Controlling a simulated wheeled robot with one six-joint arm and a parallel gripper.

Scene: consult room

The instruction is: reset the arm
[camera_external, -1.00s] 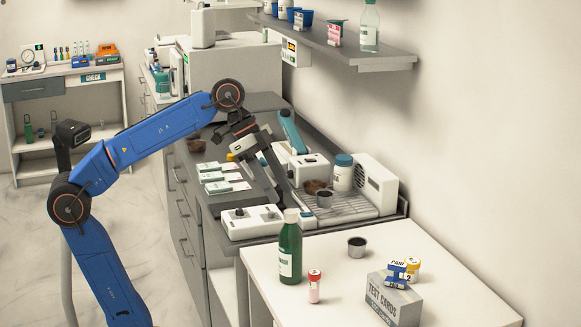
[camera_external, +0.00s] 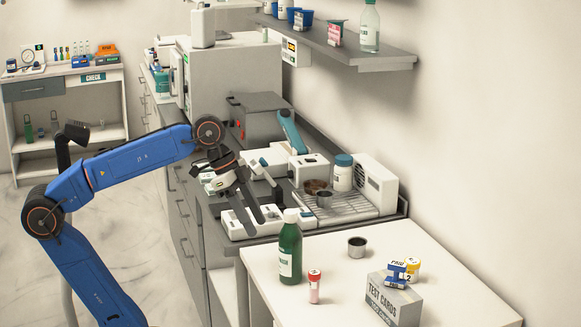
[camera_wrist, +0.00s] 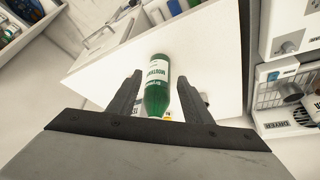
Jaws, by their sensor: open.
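My gripper (camera_external: 262,218) is open and empty, its two dark fingers spread and pointing down over the front edge of the grey counter (camera_external: 228,240). The arm is blue with dark joints and reaches in from the left. In the wrist view my gripper (camera_wrist: 160,95) shows both fingers apart. A green bottle with a white label (camera_wrist: 157,88) appears between them there, but it stands apart on the white table in the external view (camera_external: 290,250). A white device with knobs (camera_external: 238,224) is partly hidden behind the fingers.
A wall shelf (camera_external: 345,52) is above.

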